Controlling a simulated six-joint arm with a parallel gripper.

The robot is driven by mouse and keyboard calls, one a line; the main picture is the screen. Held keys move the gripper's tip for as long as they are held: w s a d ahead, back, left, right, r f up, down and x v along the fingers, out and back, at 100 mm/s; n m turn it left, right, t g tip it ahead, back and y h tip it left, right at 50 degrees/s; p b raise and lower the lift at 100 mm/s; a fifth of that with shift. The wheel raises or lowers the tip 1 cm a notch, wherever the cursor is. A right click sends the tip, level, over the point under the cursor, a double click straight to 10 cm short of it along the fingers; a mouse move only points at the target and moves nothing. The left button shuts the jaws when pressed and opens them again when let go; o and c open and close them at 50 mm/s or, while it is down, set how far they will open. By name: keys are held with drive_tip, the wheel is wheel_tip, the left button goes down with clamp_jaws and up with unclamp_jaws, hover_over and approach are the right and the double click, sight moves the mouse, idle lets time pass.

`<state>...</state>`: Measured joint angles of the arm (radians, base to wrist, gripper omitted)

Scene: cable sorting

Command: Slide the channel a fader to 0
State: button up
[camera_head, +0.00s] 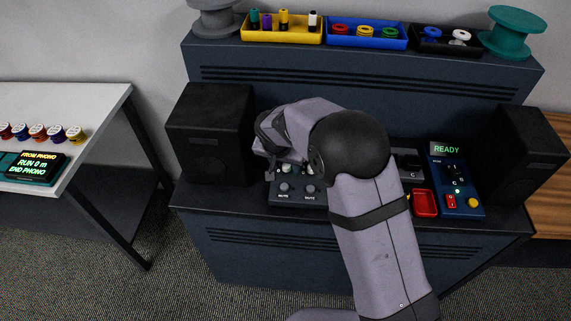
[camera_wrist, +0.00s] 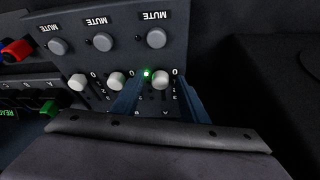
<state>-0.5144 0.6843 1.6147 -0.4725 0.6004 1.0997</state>
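The channel a fader has a pale round cap (camera_wrist: 160,80), at the right of a row of three in the wrist view. An upside-down letter that looks like A is below it. The cap is beside the upper "0" mark, about level with it or slightly below. My gripper (camera_wrist: 161,76) is open, with one blue finger on each side of this cap and visible gaps. A lit green lamp (camera_wrist: 146,73) is just left of the cap. In the head view my wrist hides most of the mixer (camera_head: 298,198) and the fingers' contact.
Two other fader caps (camera_wrist: 116,81) are to the left, the nearer one close to my left finger. Grey mute knobs (camera_wrist: 156,38) line the panel above. Black speakers (camera_head: 210,135) flank the mixer.

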drive_tip(key=shift+r, duration=0.15)
drive_tip(key=b+v, duration=0.2)
drive_tip(key=v, duration=0.5)
drive_tip(key=shift+s, duration=0.2)
drive_tip(key=s+d+f+n+g, duration=0.1)
drive_tip(key=s+d, duration=0.4)
drive_tip(key=d, duration=0.2)
drive_tip(key=s+d+f+g, duration=0.1)
drive_tip(key=s+d, duration=0.4)
drive_tip(key=d, duration=0.3)
drive_tip(key=s+d+f+g, duration=0.1)
drive_tip(key=s+d, duration=0.2)
drive_tip(key=s, duration=0.4)
drive_tip(key=s+d+f+n+g+y, duration=0.1)
drive_tip(key=s+d, duration=0.2)
drive_tip(key=s, duration=0.5)
drive_tip(key=shift+f+n, duration=0.3)
drive_tip(key=shift+f, duration=0.05)
drive_tip(key=shift+d, duration=0.15)
idle(1.6)
